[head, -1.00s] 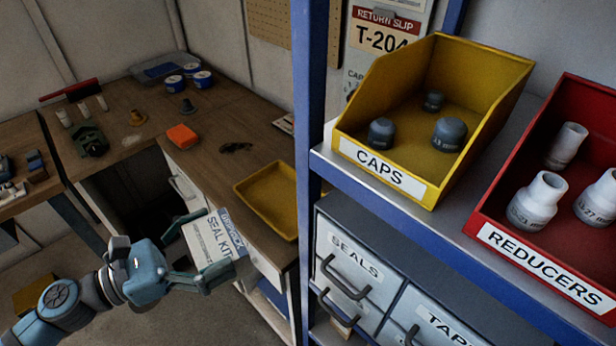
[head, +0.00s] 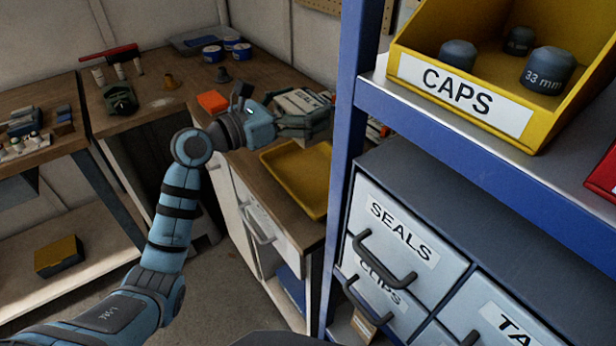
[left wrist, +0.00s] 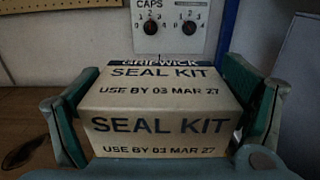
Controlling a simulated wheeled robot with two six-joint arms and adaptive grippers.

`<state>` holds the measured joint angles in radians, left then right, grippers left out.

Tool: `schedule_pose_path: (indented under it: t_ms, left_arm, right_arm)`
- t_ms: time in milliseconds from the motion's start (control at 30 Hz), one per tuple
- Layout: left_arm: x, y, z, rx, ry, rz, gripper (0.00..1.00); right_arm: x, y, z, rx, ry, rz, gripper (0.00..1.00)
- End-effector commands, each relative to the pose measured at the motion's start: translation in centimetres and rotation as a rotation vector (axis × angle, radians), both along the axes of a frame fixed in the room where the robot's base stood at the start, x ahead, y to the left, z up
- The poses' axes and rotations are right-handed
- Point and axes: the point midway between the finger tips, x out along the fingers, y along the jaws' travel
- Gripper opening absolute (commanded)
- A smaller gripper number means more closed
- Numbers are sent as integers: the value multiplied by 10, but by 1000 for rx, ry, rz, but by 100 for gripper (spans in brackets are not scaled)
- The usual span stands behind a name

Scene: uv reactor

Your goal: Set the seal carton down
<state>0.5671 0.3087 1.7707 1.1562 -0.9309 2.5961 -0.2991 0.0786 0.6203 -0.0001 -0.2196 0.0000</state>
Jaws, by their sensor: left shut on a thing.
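The seal carton (left wrist: 158,115) is a tan box printed SEAL KIT and USE BY 03 MAR 27. My left gripper (left wrist: 160,120) is shut on it, with one green finger on each side. In the head view the left gripper (head: 306,118) is above the wooden bench, behind the yellow tray, and the carton (head: 300,101) shows between its fingers. I cannot tell whether the carton touches the bench top. My right gripper is not in view.
An empty yellow tray (head: 297,178) sits at the bench's front edge. An orange block (head: 212,101) lies left of the gripper. A blue shelf post (head: 356,120) stands close on the right. Yellow CAPS bin (head: 470,90) and SEALS drawer (head: 400,225) are beyond it.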

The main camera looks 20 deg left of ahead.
Motion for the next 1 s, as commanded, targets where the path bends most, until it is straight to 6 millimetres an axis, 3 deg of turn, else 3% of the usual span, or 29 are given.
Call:
schedule_pose_path:
  t_ms: [33, 200, 367, 533, 633, 900, 933, 1000]
  left_arm:
    - [0, 0, -27, -2, 6, 1, 53]
    - [0, 0, -82, -2, 1, 0, 53]
    - [0, 0, -104, -1, -2, 1, 53]
    - [0, 1, -145, -1, 0, 1, 53]
    - [0, 0, -155, -1, -2, 1, 53]
    - [0, 1, -154, 1, -3, 1, 53]
    - [-1, 1, -155, 2, -1, 1, 93]
    - [-1, 1, -154, 1, -2, 1, 100]
  right_arm:
    - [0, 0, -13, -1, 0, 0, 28]
    - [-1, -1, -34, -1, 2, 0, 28]
    - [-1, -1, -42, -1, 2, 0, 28]
    - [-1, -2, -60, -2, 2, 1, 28]
    - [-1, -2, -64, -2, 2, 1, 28]
    - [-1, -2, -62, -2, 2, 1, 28]
    - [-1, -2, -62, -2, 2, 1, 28]
    - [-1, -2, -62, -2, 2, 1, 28]
